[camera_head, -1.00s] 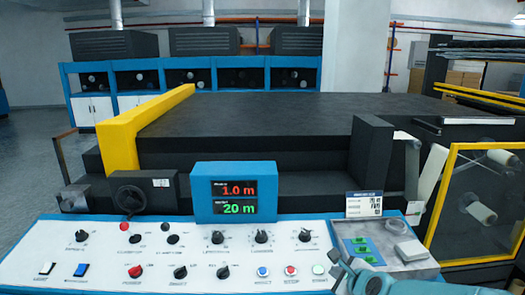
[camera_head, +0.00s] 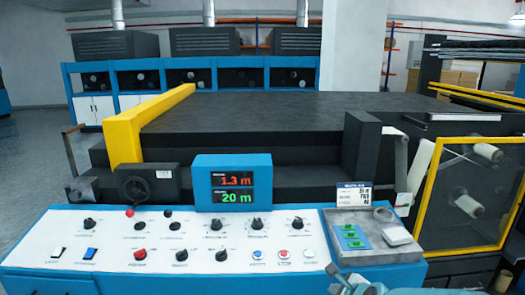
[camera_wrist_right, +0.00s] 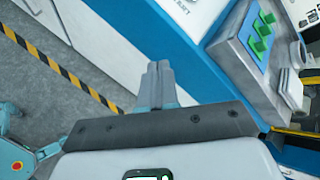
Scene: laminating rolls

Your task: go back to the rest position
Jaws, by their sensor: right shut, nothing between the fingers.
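My right gripper (camera_head: 362,286) shows at the bottom edge of the head view, in front of the console below the grey tray. In the right wrist view my right gripper (camera_wrist_right: 158,68) is shut, with its fingers together and nothing between them. It points over the floor beside the blue edge of the console and touches nothing that I can see. My left gripper is not in the head view.
The control panel (camera_head: 100,235) carries knobs, buttons and a display (camera_head: 233,185) reading 1.3 m and 20 m. A grey tray (camera_head: 385,256) holds green pieces and a white block. A yellow-framed guard (camera_head: 425,200) stands at right. Open floor (camera_wrist_right: 35,95) has a striped line.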

